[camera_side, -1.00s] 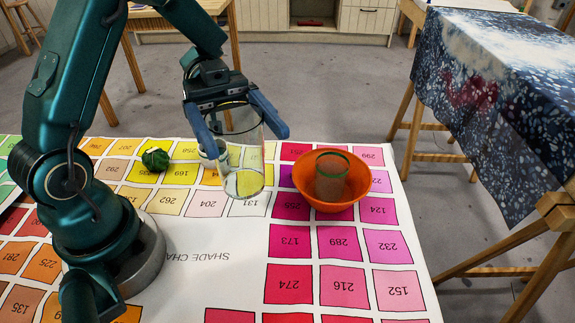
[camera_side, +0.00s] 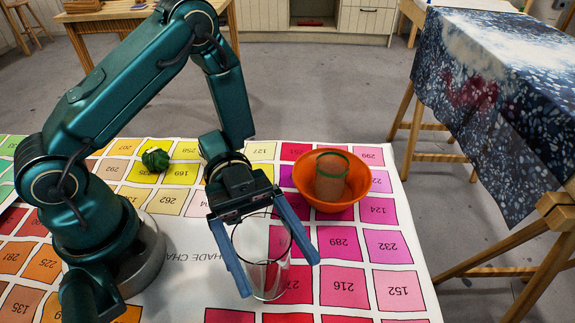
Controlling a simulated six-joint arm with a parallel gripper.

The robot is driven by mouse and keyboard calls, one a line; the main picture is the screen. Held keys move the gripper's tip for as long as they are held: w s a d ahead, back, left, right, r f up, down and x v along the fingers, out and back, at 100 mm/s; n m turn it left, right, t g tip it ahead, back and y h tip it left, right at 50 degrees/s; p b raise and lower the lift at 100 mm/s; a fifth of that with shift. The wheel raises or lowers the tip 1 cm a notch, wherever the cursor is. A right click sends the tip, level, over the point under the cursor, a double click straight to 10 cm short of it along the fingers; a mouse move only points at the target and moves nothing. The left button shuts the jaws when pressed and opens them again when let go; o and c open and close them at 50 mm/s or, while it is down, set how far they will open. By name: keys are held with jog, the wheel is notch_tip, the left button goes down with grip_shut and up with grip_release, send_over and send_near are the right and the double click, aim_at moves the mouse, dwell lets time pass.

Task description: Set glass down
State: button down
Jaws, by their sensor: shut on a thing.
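A clear drinking glass (camera_side: 266,262) is held upright between the blue fingers of my gripper (camera_side: 278,275). The gripper is shut on it, with one finger on each side. The glass is over the lower middle of the shade chart cloth (camera_side: 190,285), by the red and pink squares. Its base looks very close to or on the cloth; I cannot tell whether it touches.
An orange bowl (camera_side: 358,204) with a green-rimmed brown cup (camera_side: 331,176) in it stands to the upper right. A dark green ball-like object (camera_side: 155,160) lies at the upper left. The chart around the glass is clear.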

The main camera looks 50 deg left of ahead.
jog(key=shift+f, duration=0.4)
jog(key=shift+f, duration=0.15)
grip_release()
